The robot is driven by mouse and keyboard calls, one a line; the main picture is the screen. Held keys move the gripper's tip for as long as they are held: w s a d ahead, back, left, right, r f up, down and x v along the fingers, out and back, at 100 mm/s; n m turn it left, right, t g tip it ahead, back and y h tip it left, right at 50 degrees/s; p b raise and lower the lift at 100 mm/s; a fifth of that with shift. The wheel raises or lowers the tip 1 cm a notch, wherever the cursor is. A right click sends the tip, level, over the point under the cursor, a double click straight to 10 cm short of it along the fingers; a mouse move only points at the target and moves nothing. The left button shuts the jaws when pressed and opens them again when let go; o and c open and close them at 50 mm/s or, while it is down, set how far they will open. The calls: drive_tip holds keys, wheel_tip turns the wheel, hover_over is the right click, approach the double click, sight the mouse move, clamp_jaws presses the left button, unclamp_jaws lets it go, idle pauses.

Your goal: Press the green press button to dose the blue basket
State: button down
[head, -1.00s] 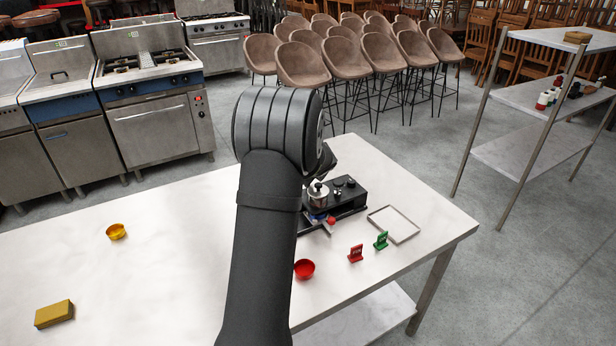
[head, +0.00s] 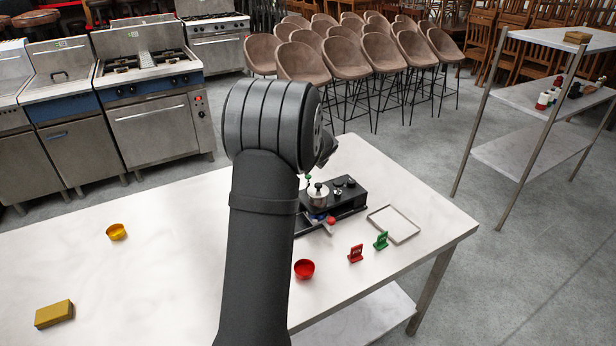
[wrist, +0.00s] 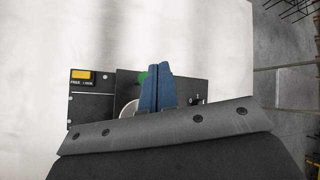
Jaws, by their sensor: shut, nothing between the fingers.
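The green press button (head: 308,178) shows at the back left of the black machine (head: 350,189), beside a silver round part (head: 318,194). In the wrist view the green button (wrist: 142,78) lies just left of my gripper's tips, partly covered by the left finger. My gripper (wrist: 157,68) has blue fingers, shut together with nothing between them, above the machine. Whether it touches the button cannot be told. In the head view my arm hides the fingers. A small blue part (head: 317,217) shows at the machine's front, by a red ball; I cannot tell if it is the blue basket.
A red bowl (head: 304,269), red sign (head: 356,253), green sign (head: 381,240) and shallow tray (head: 394,224) stand near the machine. A yellow bowl (head: 116,231) and yellow block (head: 54,313) lie left on the white table (head: 160,280). A yellow-marked panel (wrist: 82,75) sits left of the fingers.

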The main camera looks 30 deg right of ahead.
drive_tip(key=shift+r, duration=1.25)
wheel_tip(320, 180, up, 4)
drive_tip(key=shift+f, duration=0.1)
drive_tip(key=shift+f, duration=0.15)
